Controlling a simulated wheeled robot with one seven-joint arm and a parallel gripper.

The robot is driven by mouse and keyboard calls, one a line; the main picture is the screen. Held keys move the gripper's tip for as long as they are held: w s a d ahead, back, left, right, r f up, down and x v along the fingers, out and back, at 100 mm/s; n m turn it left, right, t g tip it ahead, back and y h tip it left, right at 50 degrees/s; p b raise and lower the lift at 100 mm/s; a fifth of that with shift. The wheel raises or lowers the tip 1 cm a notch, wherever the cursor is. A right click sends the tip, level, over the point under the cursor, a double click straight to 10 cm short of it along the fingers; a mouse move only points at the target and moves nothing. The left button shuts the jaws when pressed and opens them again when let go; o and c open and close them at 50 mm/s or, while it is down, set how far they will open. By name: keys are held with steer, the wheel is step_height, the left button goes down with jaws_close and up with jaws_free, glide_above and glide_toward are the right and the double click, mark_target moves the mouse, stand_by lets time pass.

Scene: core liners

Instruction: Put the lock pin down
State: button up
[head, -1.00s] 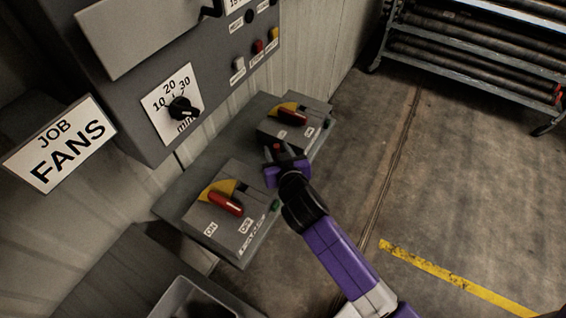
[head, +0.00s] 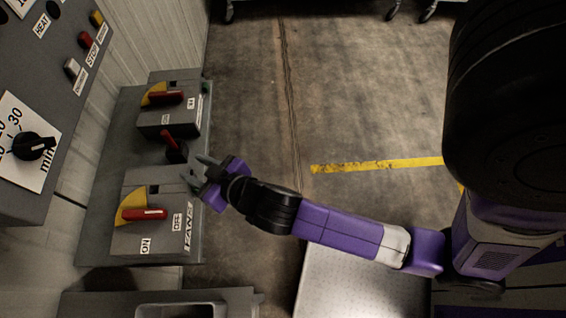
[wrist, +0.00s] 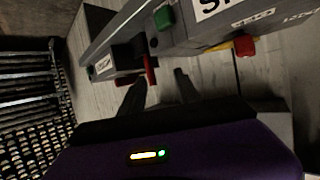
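A small piece with a red handle and a black base (head: 172,147), which looks like the lock pin, stands on the grey panel between two switch boxes. My gripper (head: 197,169) is just right of and below it in the head view, its two grey fingers spread and nothing visible between them. In the wrist view the fingers (wrist: 160,85) are apart, and a red piece (wrist: 150,70) shows beyond the left fingertip. I cannot tell whether that finger touches it.
The FANS switch box (head: 160,238) with a red handle is below my gripper; a second switch box (head: 172,118) is above. A control box with a dial (head: 32,147) is at left. A grey bin (head: 180,311) is at the bottom.

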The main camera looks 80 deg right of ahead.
steer(key=s+a+r+n+t+y, duration=0.1)
steer(key=s+a+y, duration=0.15)
steer(key=s, duration=0.45)
steer(key=s+a+r+n+y, duration=0.1)
steer(key=s+a+n, duration=0.15)
steer(key=s, duration=0.45)
steer(key=s+r+t, duration=0.1)
steer(key=s+r, duration=0.6)
steer(key=s, duration=0.1)
steer(key=shift+s+a+r+y, duration=0.15)
steer(key=shift+s+a+y, duration=0.2)
steer(key=shift+a+y, duration=0.1)
steer(key=shift+o, duration=0.3)
